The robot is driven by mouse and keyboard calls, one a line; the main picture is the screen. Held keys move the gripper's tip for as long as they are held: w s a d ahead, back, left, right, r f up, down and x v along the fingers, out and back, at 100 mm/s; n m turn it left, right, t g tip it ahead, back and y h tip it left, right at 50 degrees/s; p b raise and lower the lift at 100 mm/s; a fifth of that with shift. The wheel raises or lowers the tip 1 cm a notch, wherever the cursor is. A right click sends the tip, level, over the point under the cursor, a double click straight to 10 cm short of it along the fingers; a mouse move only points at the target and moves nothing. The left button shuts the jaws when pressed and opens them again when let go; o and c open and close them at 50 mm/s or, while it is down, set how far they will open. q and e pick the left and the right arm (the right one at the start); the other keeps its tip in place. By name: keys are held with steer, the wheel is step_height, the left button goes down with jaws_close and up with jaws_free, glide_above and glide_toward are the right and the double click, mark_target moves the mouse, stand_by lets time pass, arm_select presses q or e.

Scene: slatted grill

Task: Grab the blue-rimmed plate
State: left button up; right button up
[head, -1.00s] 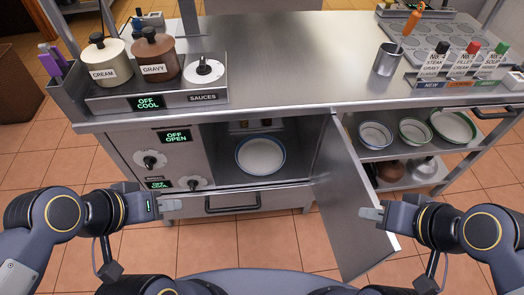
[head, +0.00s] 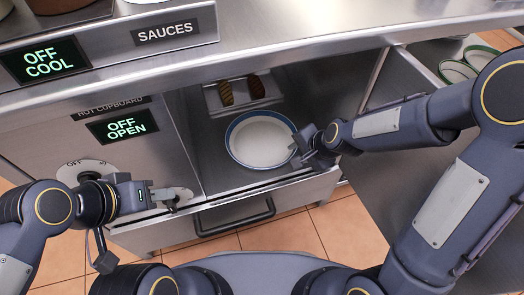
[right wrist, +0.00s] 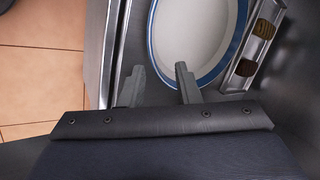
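The blue-rimmed plate (head: 261,139) is white inside and lies flat in the open hot cupboard. It also shows in the right wrist view (right wrist: 187,35), partly cut off at the top. My right gripper (head: 300,148) is at the plate's right edge in the head view. In the right wrist view its two fingers (right wrist: 160,80) are apart with a gap between them; one fingertip is close to the rim. Whether it touches cannot be told. My left gripper (head: 163,195) is in front of the cupboard's knob panel, away from the plate; its finger gap is unclear.
The cupboard's walls and front edge (head: 250,190) surround the plate. A metal rack with two brown items (head: 241,92) stands behind it. The open door (head: 385,190) is at the right, behind my right arm. Green-rimmed dishes (head: 457,70) sit on a shelf far right.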

mark_target(287, 157)
steer(key=b+x, duration=0.1)
steer(key=x, duration=0.2)
steer(key=shift+s+f, duration=0.15)
steer(key=b+x, duration=0.1)
steer(key=x, duration=0.2)
steer(key=b+x, duration=0.1)
steer(key=shift+w+d+f+b, duration=0.15)
steer(key=shift+w+f+b, duration=0.05)
steer(key=shift+f+b, duration=0.2)
jaws_close()
steer(key=shift+r, duration=0.1)
